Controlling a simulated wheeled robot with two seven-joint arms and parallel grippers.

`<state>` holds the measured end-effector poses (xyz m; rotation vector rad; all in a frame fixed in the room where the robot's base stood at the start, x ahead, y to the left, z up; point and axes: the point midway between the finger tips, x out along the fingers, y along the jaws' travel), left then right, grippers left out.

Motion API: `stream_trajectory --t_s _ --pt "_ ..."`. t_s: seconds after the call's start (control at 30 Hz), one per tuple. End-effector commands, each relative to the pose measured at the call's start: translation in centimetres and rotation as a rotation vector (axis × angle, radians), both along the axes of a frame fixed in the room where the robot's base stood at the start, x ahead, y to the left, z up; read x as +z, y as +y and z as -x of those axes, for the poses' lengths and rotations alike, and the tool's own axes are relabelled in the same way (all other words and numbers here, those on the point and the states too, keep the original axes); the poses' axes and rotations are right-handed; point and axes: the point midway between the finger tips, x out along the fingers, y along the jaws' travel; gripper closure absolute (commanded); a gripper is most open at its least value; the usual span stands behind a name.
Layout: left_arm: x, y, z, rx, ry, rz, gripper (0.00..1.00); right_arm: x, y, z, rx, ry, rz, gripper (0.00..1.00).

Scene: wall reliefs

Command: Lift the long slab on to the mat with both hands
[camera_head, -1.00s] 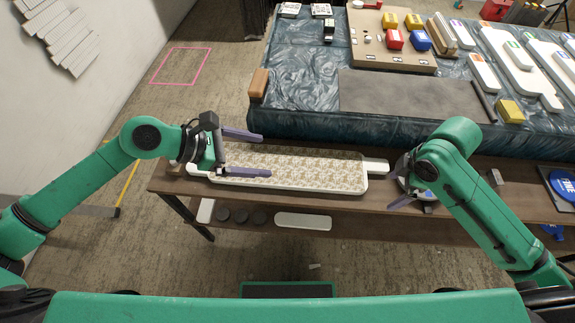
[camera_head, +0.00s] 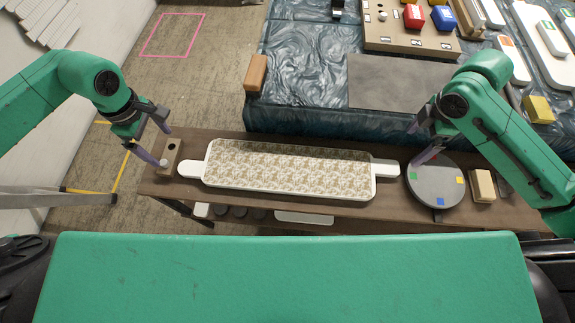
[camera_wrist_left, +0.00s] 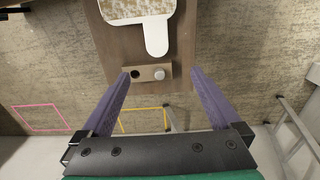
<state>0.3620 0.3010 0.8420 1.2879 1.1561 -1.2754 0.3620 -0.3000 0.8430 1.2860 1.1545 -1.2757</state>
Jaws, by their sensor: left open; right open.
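The long slab (camera_head: 288,170) has a patterned top, a white rim and a white tab at each end. It lies flat on the low brown bench. Its left tab (camera_head: 188,168) and right tab (camera_head: 386,169) are both free. The left tab also shows in the left wrist view (camera_wrist_left: 156,38). The grey mat (camera_head: 395,82) lies bare on the blue-green covered table behind. My left gripper (camera_head: 160,146) is open and empty, beyond the left tab. My right gripper (camera_head: 424,157) is open beside the right tab, over a round grey disc; its fingers are partly hidden.
A small wooden block with a hole and a white peg (camera_wrist_left: 149,73) sits at the bench's left end. The round disc (camera_head: 436,185) and a tan block (camera_head: 482,185) lie on the right. A brown block (camera_head: 256,72) stands on the table's left edge.

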Motion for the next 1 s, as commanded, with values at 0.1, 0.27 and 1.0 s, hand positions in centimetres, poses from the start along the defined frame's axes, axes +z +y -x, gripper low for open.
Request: stream_trajectory --t_s 0.1,0.27,1.0 --pt "-1.3 -0.1 0.0 0.000 0.003 0.002 0.03 -1.3 0.0 0.0 -0.002 0.004 -0.001 0.03" --pt "-4.2 -0.1 0.0 0.000 0.003 0.003 0.03 -4.2 0.0 0.1 -0.003 0.005 -0.003 0.03" --pt "-14.4 -0.1 -0.1 0.000 -0.001 0.002 0.03 -14.4 0.0 -0.1 0.000 -0.001 0.000 0.03"
